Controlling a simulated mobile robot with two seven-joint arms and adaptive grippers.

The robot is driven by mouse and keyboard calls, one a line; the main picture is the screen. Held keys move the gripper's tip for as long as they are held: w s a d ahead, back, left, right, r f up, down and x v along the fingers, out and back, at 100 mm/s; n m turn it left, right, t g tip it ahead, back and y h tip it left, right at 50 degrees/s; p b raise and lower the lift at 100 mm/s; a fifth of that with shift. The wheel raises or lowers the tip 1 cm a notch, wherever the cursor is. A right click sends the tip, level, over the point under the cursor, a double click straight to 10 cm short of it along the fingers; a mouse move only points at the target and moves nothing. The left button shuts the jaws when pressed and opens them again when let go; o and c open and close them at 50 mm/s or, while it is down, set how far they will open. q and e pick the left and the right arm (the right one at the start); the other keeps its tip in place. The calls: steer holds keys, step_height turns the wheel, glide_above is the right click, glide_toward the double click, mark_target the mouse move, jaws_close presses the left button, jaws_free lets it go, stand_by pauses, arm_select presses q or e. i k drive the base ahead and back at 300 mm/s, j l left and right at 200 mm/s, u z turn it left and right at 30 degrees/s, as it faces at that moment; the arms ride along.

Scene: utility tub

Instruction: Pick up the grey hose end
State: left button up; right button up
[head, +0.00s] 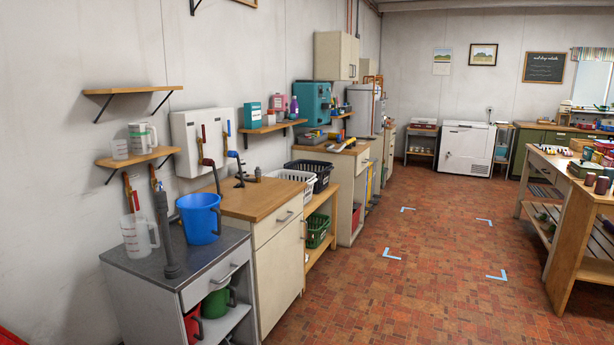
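A dark grey, tube-like piece (164,232) stands nearly upright at the left, over the grey-topped cabinet (190,262). It looks like the grey hose; its lower end is wider and meets or hangs just above the counter near the front edge. Its upper end reaches a thin pipe against the wall. A clear measuring jug (136,238) is just left of it and a blue bucket (200,222) just right. Neither of my grippers is in view.
A wooden-topped cabinet (276,235) with a red-handled and a blue-handled tap above it adjoins on the right. Wall shelves (138,158) overhang the left. Open brick floor (405,275) with pale blue corner marks lies right; a workbench (580,215) bounds it.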

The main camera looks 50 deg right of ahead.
mark_target(258, 174)
steer(key=z, duration=1.4)
